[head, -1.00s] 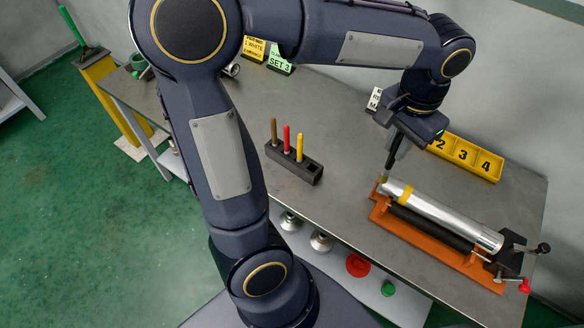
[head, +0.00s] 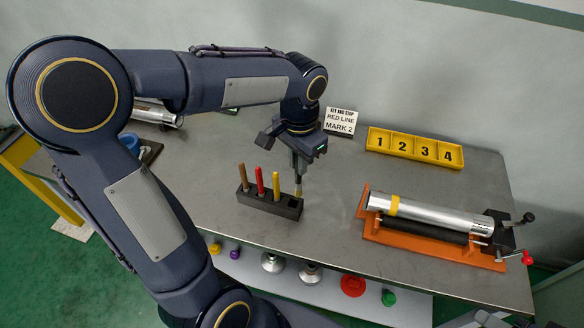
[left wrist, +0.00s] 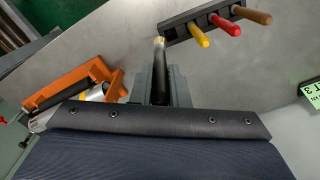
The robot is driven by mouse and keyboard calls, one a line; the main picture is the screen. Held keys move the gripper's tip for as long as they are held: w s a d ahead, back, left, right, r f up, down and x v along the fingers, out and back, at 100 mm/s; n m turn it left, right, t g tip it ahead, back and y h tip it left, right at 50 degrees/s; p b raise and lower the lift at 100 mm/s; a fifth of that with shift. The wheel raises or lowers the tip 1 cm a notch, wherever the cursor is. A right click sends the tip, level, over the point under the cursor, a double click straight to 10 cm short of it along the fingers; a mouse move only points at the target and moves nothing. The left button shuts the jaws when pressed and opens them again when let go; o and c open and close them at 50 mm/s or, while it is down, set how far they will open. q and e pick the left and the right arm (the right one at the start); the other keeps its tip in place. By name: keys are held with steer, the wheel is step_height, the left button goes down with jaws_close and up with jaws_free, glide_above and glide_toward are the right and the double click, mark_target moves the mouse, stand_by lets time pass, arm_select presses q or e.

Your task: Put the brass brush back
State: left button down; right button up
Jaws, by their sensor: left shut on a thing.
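My left gripper (head: 298,160) points down and is shut on the brass brush (head: 298,190). The brush's brassy tip hangs below the fingers. In the left wrist view the brush (left wrist: 159,50) sticks out between the fingers, close beside the rack. The black rack (head: 258,203) stands on the bench with brown, red and yellow handles upright in it. Its right end has an empty square slot (head: 292,203). The brush tip appears just above and behind that end; whether it touches the rack I cannot tell.
An orange pipe vise (head: 400,238) holding a silver pipe (head: 435,215) with a yellow band lies to the right. A yellow numbered tray (head: 415,148) and a "RED LINE MARK 2" sign (head: 340,121) stand at the back. The bench between rack and vise is clear.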

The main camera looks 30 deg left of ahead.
mark_target(297, 192)
arm_select(q)
step_height(297, 192, down, 6)
steer(key=w+a, duration=0.1)
steer(key=a, duration=0.1)
steer(key=shift+w+f, duration=0.2)
steer(key=shift+w, duration=0.1)
steer(key=shift+a+f, duration=0.1)
